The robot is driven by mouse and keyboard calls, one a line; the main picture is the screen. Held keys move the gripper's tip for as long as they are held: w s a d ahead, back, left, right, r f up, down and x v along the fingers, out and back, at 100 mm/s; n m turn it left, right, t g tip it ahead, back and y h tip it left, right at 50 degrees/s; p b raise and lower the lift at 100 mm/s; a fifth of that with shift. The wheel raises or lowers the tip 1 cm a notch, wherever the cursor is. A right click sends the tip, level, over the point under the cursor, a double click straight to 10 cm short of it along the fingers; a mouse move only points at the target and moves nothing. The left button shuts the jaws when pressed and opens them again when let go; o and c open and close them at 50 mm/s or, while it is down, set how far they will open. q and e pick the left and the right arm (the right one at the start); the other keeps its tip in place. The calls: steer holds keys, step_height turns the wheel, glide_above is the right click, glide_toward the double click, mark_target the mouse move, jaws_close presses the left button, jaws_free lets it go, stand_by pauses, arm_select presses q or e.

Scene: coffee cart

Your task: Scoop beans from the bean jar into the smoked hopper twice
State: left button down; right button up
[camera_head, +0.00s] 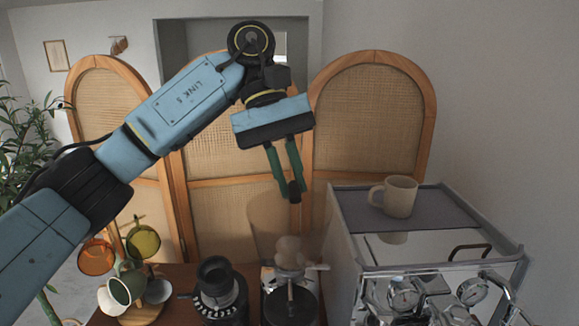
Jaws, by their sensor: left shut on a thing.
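My left gripper (291,188) is high in the middle of the head view, pointing down, with its green fingers close together. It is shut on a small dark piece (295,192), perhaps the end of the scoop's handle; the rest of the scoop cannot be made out. The smoked hopper (272,222) is a see-through brown shape below the fingertips. A pale beige rounded form (290,250) shows at its lower part; I cannot tell what it is. No bean jar can be clearly identified. My right gripper is not in view.
An espresso machine (345,262) stands at the right with a beige mug (400,196) on its top. A black dialled device (218,285) stands left of the hopper. Cups hang on a stand (150,312) at the left. A cane screen (370,110) closes the back.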

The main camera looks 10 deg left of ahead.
arm_select(q)
steer(key=shift+f+h, duration=0.2)
steer(key=shift+h, duration=0.1)
steer(key=shift+s+a+f+n+t+h+b, duration=0.3)
steer(key=shift+f+n+t+h+b, duration=0.75)
steer(key=shift+t+h+b, duration=2.5)
steer(key=shift+s+a+f+n+t+h+b, duration=0.3)
steer(key=shift+n+t+h+b, duration=1.35)
steer(key=shift+b, duration=3.75)
steer(key=shift+s+a+f+n+t+h+b, duration=0.2)
steer(key=shift+s+f+n+t+h+b, duration=0.35)
steer(key=shift+n+t+h+b, duration=1.95)
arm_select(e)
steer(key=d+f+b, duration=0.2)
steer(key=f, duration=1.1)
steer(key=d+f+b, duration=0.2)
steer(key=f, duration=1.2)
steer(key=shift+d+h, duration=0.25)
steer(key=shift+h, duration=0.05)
